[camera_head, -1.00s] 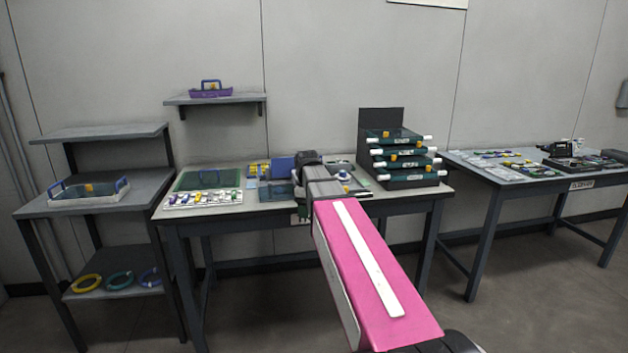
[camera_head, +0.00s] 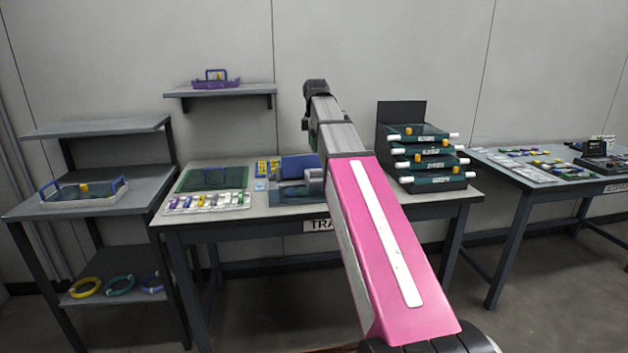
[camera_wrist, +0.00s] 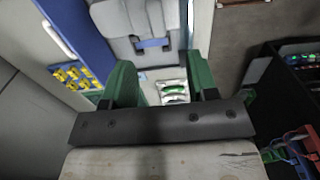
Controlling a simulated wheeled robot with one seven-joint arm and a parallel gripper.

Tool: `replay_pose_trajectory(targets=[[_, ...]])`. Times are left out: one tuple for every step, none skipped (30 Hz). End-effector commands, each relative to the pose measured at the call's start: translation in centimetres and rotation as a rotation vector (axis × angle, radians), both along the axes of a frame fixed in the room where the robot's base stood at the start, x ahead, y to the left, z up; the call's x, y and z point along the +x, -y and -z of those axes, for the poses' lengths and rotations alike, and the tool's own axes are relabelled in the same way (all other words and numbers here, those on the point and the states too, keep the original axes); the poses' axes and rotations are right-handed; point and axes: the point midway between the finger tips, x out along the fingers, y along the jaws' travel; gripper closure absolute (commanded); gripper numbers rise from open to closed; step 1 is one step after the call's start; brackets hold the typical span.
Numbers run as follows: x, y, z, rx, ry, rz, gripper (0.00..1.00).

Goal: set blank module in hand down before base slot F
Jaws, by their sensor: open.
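My gripper (camera_wrist: 160,76) shows in the wrist view as two green fingers standing well apart, with no module held between them. Beyond the gap, a small white piece with green and dark parts (camera_wrist: 173,91) lies lower down; I cannot tell whether it is the blank module. A grey device with a blue part (camera_wrist: 140,22) lies beyond the fingers. In the head view, my pink arm reaches over the middle table (camera_head: 290,207), with its wrist raised above it. The fingers cannot be made out there. Base slot F cannot be identified.
A white tray of coloured modules (camera_head: 207,202) lies at the table's front left, before a green mat (camera_head: 213,178). A blue panel (camera_head: 300,166) and yellow pieces (camera_head: 267,168) are behind. A rack of green trays (camera_head: 428,160) stands right. Shelves are left, another table right.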

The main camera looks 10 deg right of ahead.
Motion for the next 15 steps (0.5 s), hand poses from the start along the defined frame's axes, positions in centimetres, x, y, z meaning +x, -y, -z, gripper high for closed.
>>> replay_pose_trajectory(targets=[[-0.1, 0.0, 0.5, 0.0, -0.001, 0.0, 0.47], [-0.1, 0.0, 0.8, 0.0, -0.002, 0.0, 0.47], [-0.1, 0.0, 1.3, 0.0, -0.002, 0.001, 0.47], [-0.1, 0.0, 1.7, 0.0, -0.002, 0.001, 0.47], [-0.1, 0.0, 2.1, 0.0, -0.002, 0.001, 0.47], [-0.2, 0.0, 2.7, 0.0, -0.002, 0.002, 0.47], [-0.1, 0.0, 3.2, 0.0, -0.002, 0.002, 0.47], [-0.1, 0.0, 3.6, 0.0, -0.002, 0.002, 0.47], [-0.1, 0.0, 4.1, 0.0, -0.002, 0.002, 0.47], [-0.1, 0.1, 4.5, 0.0, -0.002, 0.002, 0.47], [-0.1, 0.1, 4.8, 0.0, -0.001, 0.002, 0.47], [-0.1, 0.1, 5.1, 0.0, -0.001, 0.003, 0.47], [0.0, 0.1, 5.2, 0.0, 0.0, 0.003, 0.47], [0.0, 0.1, 5.4, 0.0, 0.0, 0.003, 0.47], [0.0, 0.1, 5.5, 0.0, 0.0, 0.003, 0.47]])
